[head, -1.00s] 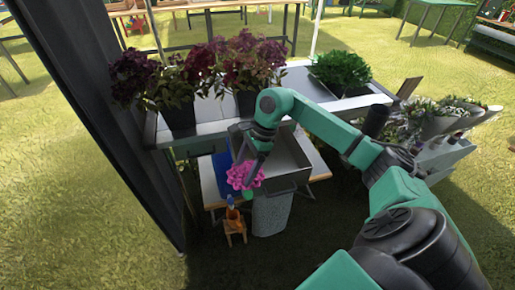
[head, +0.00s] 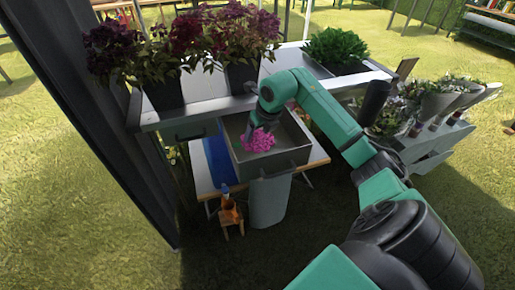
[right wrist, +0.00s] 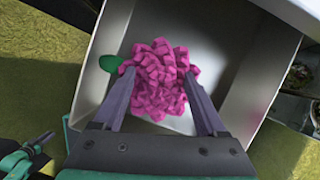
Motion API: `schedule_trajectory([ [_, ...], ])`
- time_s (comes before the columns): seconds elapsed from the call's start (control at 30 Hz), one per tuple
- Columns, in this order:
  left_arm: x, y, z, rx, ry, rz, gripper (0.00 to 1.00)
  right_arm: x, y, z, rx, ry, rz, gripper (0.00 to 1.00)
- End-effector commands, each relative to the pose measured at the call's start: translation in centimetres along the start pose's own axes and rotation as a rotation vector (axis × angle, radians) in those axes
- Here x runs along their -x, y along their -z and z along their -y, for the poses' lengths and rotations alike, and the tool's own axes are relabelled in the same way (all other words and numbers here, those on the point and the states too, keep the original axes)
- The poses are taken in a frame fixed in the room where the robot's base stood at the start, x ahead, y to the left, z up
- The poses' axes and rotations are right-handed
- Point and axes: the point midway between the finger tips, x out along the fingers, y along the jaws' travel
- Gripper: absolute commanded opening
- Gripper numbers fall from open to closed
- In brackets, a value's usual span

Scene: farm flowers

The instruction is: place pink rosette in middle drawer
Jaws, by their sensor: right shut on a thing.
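The pink rosette (head: 257,140) is a ruffled pink flower with a green leaf. My right gripper (head: 262,124) is shut on it from above. In the right wrist view the rosette (right wrist: 158,82) sits between the two fingers of the gripper (right wrist: 160,90), over the inside of the open drawer. The pulled-out grey drawer (head: 292,143) has a dark handle on its front. The rosette is over or inside its left part; whether it touches the drawer floor I cannot tell.
Dark-leaved potted plants and a green plant (head: 338,47) stand on the table (head: 205,98) above the drawer. A closed drawer (head: 190,132) is at its left. Below are a low table with blue cloth, a small wooden chair (head: 231,212) and a grey cylinder (head: 268,200). A dark post stands left.

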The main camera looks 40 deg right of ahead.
Motion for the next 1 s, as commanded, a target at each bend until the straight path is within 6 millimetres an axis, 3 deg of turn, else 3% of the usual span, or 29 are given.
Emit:
schedule_trajectory([
  [0.33, -0.1, 0.0, 0.0, 0.0, 0.0, -0.001, 0.27, -5.4, 2.3, -0.1, 0.0, -0.003, -0.002, 0.22],
  [0.67, -0.4, 0.0, 0.0, -0.002, -0.001, -0.001, 0.27, -6.1, 2.5, 0.0, 0.002, 0.0, 0.001, 0.22],
  [0.7, -0.2, 0.0, 0.0, -0.002, -0.001, -0.001, 0.27, -6.0, 2.5, 0.0, 0.002, 0.0, 0.002, 0.9],
  [0.73, -0.2, 0.0, 0.0, -0.003, -0.001, -0.001, 0.27, -5.9, 2.4, 0.0, 0.002, -0.001, 0.002, 1.0],
  [1.0, 0.1, 0.1, -0.1, -0.003, -0.001, 0.0, 0.27, -5.6, 2.3, -0.1, 0.002, -0.001, 0.002, 1.0],
])
